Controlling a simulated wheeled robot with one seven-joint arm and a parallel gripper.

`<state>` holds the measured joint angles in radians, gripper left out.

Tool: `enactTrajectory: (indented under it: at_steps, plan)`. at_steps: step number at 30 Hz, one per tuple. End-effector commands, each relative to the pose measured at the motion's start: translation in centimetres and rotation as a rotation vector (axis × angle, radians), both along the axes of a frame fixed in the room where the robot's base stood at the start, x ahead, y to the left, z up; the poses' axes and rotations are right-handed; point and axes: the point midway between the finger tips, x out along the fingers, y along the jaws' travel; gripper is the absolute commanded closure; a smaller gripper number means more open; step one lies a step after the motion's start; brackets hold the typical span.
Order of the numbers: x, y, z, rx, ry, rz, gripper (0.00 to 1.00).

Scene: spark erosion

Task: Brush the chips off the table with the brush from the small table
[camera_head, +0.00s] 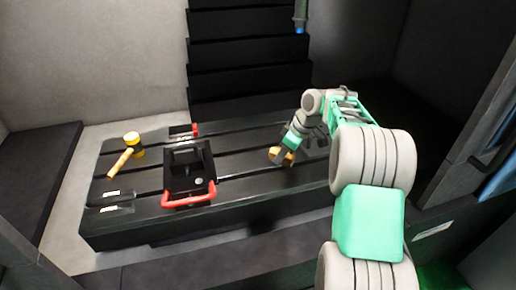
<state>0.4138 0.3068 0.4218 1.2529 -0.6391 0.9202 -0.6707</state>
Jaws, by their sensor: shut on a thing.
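My gripper (289,146) reaches in from the right, low over the dark slotted table (250,170). It is shut on a small tan and orange thing, likely the brush (276,155). Only part of the brush shows, and its bristles are hard to make out. I cannot tell whether it touches the table top. No chips can be made out clearly at this size. The small table cannot be identified in this view.
A black vise-like block (187,165) with a red handle stands left of my gripper. A mallet (122,160) with a yellow head lies at the table's left. Flat dark plates (110,202) lie at the left edge. A dark nozzle (300,15) hangs above.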

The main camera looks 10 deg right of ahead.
Motion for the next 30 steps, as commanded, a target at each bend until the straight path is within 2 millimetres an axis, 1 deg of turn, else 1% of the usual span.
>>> enactTrajectory:
  at_steps: [2,5,8,18,24,30]
  plan:
    - [0.0,0.0,0.7,0.001,0.002,0.002,1.00]
    - [0.1,0.1,2.9,-0.002,-0.002,0.006,1.00]
    - [0.0,0.3,3.5,0.000,0.001,0.007,1.00]
    - [0.1,0.6,6.7,-0.001,0.000,0.012,1.00]
    - [0.1,0.8,8.0,-0.001,-0.001,0.015,1.00]
    - [0.1,0.9,8.2,0.000,0.000,0.016,1.00]
